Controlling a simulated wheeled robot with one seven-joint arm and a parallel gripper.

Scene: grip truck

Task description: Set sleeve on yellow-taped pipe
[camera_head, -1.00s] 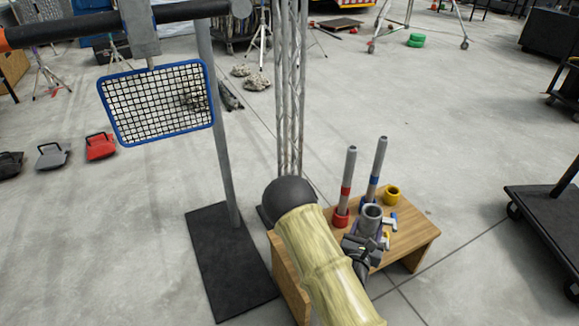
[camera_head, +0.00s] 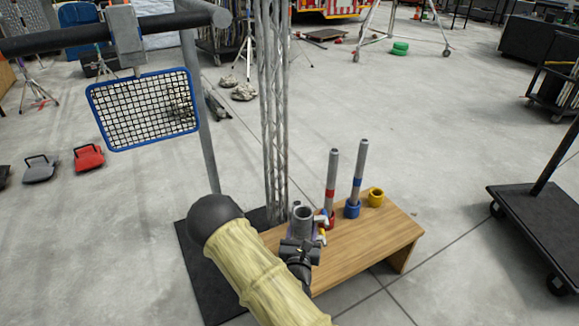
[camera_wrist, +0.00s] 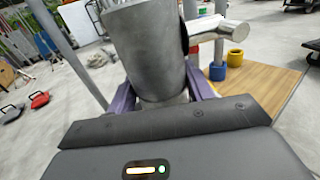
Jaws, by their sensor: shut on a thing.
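My gripper (camera_head: 302,243) is shut on a wide grey tube, apparently the sleeve (camera_head: 303,218), held upright over the near left part of the wooden bench (camera_head: 375,238). In the wrist view the sleeve (camera_wrist: 148,50) stands between purple fingers, with a metal handle (camera_wrist: 222,31) sticking out to its right. Behind it on the bench stand a red-taped pipe (camera_head: 332,172) in a red collar and a blue-taped pipe (camera_head: 359,168) in a blue collar (camera_head: 352,209). A yellow collar (camera_head: 376,197) beside them holds no pipe. I cannot make out a yellow-taped pipe.
A lattice tower (camera_head: 273,110) rises behind my arm. A blue-framed mesh panel (camera_head: 145,108) hangs from a bar at the left. A black cart (camera_head: 540,205) stands at the right. The bench's right part is clear.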

